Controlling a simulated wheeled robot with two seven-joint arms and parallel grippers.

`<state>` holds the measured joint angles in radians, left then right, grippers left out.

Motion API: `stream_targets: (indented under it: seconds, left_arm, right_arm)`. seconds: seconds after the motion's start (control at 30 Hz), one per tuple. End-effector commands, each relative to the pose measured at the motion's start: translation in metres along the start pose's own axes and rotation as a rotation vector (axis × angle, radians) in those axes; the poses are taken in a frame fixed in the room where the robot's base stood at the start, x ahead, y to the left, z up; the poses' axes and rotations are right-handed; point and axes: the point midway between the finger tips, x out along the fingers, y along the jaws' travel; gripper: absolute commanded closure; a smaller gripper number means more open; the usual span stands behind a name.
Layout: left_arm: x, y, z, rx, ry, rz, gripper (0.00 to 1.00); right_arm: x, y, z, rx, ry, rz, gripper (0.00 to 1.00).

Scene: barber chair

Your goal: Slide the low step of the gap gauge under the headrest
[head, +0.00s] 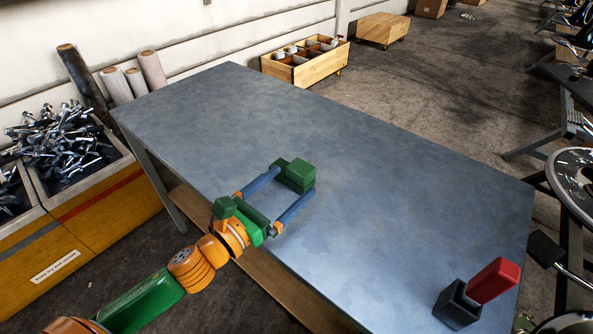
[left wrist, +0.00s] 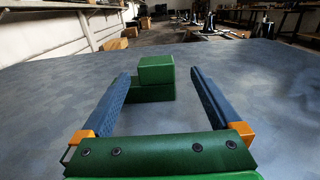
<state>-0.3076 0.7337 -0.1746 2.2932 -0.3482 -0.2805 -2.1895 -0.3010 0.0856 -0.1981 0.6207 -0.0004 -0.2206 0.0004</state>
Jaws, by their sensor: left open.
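The gap gauge (head: 300,174) is a green stepped block standing on the blue-grey table. Its low step lies towards the left finger in the left wrist view, where the gauge (left wrist: 156,72) also shows. My left gripper (head: 295,180) is open, with its blue fingers reaching to either side of the gauge and nothing clamped. In the left wrist view, the gauge sits closer to the left finger than to the right one. A red block (head: 494,281), apparently the headrest, is tilted on a dark block (head: 457,304) at the table's near right corner. My right gripper is not in view.
The table (head: 380,185) is bare between the gauge and the red block. Bins of metal parts (head: 75,165) stand left of the table. A wooden crate on wheels (head: 318,68) stands beyond the far edge. Dark chair parts (head: 560,250) are close to the right edge.

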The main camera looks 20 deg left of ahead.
Motion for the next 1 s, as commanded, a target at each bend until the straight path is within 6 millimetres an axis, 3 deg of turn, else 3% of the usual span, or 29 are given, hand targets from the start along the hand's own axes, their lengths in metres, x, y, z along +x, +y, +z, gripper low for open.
stream_targets:
  seconds: [0.33,0.57,0.83,1.0]
  left_arm:
    - [0.035,0.001,0.000,0.000,-0.001,0.000,0.03]
    - [0.075,0.005,-0.002,-0.002,-0.002,0.000,0.03]
    - [0.080,0.005,-0.003,0.000,0.001,-0.001,0.03]
    - [0.080,0.005,-0.003,0.000,0.001,-0.001,0.48]
  right_arm:
    - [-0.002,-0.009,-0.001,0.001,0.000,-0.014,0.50]
    - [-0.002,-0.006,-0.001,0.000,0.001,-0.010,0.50]
    - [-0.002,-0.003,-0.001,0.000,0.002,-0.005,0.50]
    - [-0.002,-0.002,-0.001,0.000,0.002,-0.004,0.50]
